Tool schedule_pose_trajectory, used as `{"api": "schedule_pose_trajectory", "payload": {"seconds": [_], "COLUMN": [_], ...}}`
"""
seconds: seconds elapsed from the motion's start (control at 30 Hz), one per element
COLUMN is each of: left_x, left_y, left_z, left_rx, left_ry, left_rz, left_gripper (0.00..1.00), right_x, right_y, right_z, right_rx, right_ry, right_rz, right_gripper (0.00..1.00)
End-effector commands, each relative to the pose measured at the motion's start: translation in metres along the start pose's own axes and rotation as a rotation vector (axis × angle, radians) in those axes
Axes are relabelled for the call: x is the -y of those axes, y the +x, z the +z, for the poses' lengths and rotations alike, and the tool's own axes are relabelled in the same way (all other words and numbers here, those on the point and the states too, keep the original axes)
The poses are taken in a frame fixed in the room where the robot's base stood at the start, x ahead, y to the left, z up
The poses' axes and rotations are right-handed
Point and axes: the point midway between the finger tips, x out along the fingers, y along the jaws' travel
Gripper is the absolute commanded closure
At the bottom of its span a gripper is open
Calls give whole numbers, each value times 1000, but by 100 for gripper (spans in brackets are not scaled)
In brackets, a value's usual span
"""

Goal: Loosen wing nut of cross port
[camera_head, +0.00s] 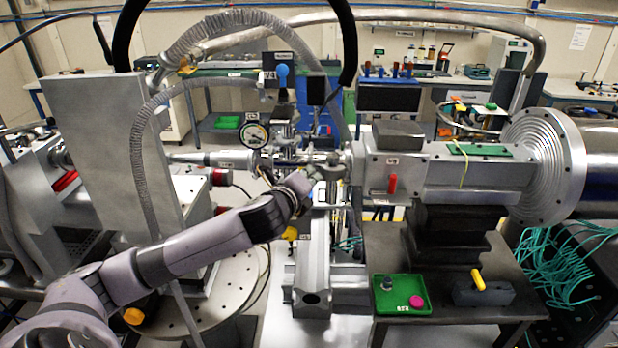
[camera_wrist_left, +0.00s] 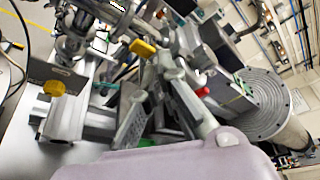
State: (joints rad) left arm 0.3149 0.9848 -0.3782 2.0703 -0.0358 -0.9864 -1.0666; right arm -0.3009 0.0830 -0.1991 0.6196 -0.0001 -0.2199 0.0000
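The cross port (camera_head: 287,150) is a cluster of metal fittings on the beam pipe, with a round gauge beside it, in the middle of the head view. My left gripper (camera_head: 330,172) is at the right side of this cluster, close to the pipe; whether it touches is unclear. In the left wrist view its grey linkages fill the middle, and a yellow part (camera_wrist_left: 142,48) shows beyond them. I cannot make out the wing nut for certain, or whether the fingers are closed on anything. My right gripper is not in view.
A red handle (camera_head: 392,183) is on the valve body to the right. A green tray (camera_head: 403,307) with a pink piece stands on the dark table, beside a yellow-handled block (camera_head: 482,292). A tall grey panel (camera_head: 110,140) and hoses crowd the left.

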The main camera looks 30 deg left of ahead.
Motion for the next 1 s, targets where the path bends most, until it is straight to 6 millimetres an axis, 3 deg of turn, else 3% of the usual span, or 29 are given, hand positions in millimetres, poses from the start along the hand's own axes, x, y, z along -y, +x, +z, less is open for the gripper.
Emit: {"api": "schedule_pose_trajectory", "payload": {"seconds": [0.27,0.47,1.0], "left_x": [-2,-6,-13], "left_y": [0,1,3], "left_z": [-1,-3,-6], "left_rx": [-1,0,0], "left_ry": [-22,-105,-554], "left_rz": [-7,-41,-226], "left_gripper": [100,100,100], "right_x": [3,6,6], "right_y": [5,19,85], "right_z": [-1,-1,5], "right_rx": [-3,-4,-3], "right_ry": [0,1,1], "right_rz": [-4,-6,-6], "right_gripper": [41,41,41]}}
